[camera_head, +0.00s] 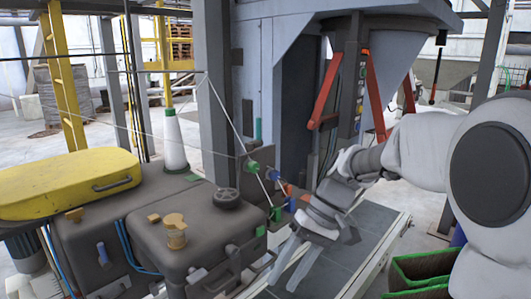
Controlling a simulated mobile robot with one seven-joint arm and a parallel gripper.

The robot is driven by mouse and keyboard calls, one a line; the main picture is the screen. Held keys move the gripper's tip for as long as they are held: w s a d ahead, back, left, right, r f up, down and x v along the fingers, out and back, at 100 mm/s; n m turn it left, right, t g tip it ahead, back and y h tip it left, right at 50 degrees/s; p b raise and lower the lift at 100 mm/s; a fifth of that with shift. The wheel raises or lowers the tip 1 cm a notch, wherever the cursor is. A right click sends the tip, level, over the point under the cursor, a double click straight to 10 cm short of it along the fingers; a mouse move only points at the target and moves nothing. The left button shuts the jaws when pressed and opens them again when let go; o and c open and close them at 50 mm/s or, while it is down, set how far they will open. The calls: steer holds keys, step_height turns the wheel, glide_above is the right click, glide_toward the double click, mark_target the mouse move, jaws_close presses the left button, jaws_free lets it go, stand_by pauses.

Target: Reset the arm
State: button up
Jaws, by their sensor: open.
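My arm reaches in from the right edge, with large white links and a grey wrist. My gripper (281,284) hangs at the lower middle, its two pale fingers pointing down and to the left. The fingers are apart and I see nothing between them. The gripper appears in front of the conveyor, just right of a dark grey machine housing (190,230). I cannot tell how far the fingertips are from that housing.
A yellow cover (68,183) and a white cone (174,145) sit at the left. A conveyor belt (365,222) runs beneath my wrist. Green-edged bins (420,267) stand at the lower right. A grey hopper frame with red braces (325,90) rises behind.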

steer(key=s+d+r+m+t+h, duration=0.1)
steer(key=s+d+r+t+h, duration=0.1)
steer(key=s+d+t+h, duration=0.1)
steer(key=s+d+r+m+t+h, duration=0.1)
steer(key=s+d+t, duration=0.4)
steer(key=s, duration=0.5)
steer(key=shift+s+d+r+t+h, duration=0.2)
steer(key=shift+d+r+t+h, duration=0.25)
steer(key=shift+d+h, duration=0.55)
